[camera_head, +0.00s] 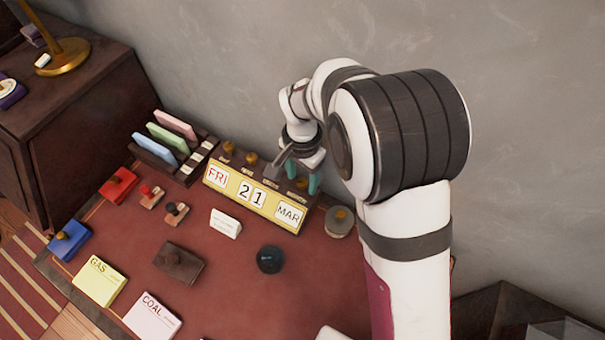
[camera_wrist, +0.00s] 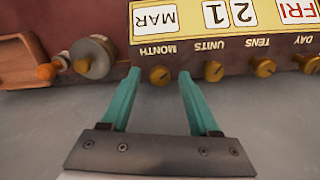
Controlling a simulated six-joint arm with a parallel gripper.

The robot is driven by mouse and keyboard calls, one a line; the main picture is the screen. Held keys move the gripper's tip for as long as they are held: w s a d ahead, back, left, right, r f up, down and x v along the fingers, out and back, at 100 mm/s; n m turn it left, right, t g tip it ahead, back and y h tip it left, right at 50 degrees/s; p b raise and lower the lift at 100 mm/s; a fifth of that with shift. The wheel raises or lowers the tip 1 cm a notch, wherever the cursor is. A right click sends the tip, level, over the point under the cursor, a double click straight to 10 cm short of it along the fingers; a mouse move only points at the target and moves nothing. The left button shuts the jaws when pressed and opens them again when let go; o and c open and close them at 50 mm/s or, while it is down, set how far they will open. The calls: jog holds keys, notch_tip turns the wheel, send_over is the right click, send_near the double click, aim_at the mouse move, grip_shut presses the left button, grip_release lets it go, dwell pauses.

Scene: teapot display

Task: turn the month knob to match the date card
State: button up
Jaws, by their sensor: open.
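The yellow calendar block (camera_head: 255,196) reads FRI, 21, MAR; it appears upside down in the wrist view (camera_wrist: 225,22). The brass month knob (camera_wrist: 159,75) sits beside the MONTH label, nearest the MAR window. My gripper (camera_wrist: 158,78) is open, with one teal fingertip on each side of the month knob. I see gaps between the knob and both fingers. In the head view my gripper (camera_head: 302,178) is behind the calendar's right end. The small white date card (camera_head: 225,223) stands in front of the calendar; its writing is too small to read.
The units knob (camera_wrist: 213,71) is close beside one finger, with the tens knob (camera_wrist: 263,67) farther along. A round grey tin (camera_head: 339,221) stands right of the calendar. A rack of coloured cards (camera_head: 173,150) stands left. The grey wall (camera_head: 230,60) is behind.

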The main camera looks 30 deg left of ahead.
grip_shut()
jog(key=shift+m, duration=0.3)
jog(key=m, duration=0.5)
jog(key=shift+m, duration=2.7)
grip_release()
jog(key=shift+r, duration=0.1)
